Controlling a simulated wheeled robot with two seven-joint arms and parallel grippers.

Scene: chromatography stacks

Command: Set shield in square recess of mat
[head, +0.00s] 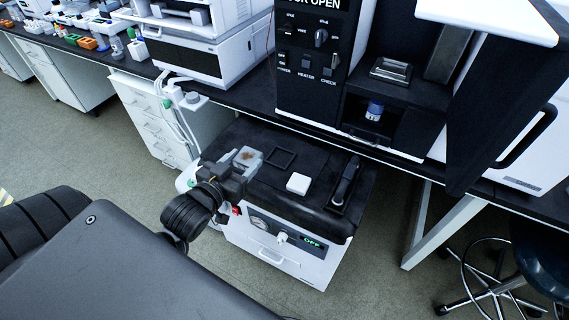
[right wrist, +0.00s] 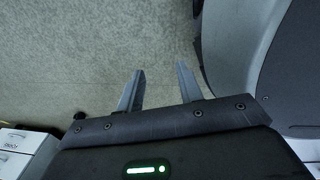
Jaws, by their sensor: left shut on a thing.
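My left gripper (head: 243,168) reaches over the left part of the black mat (head: 262,185), which covers the top of a low white unit. It is shut on a pale grey, see-through-looking piece with a brownish patch, which I take to be the shield (head: 249,155). Whether the shield touches the mat is hard to tell. A square outline, seemingly the square recess (head: 281,158), lies just right of the shield and looks empty. My right gripper (right wrist: 160,88) shows only in the right wrist view; its fingers are apart and empty above the floor.
A small white block (head: 298,183) lies on the mat right of my left gripper. A long dark tool (head: 345,183) lies at the mat's right end. The black bench (head: 240,107) with instruments stands behind. A stool (head: 537,243) is at the right.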

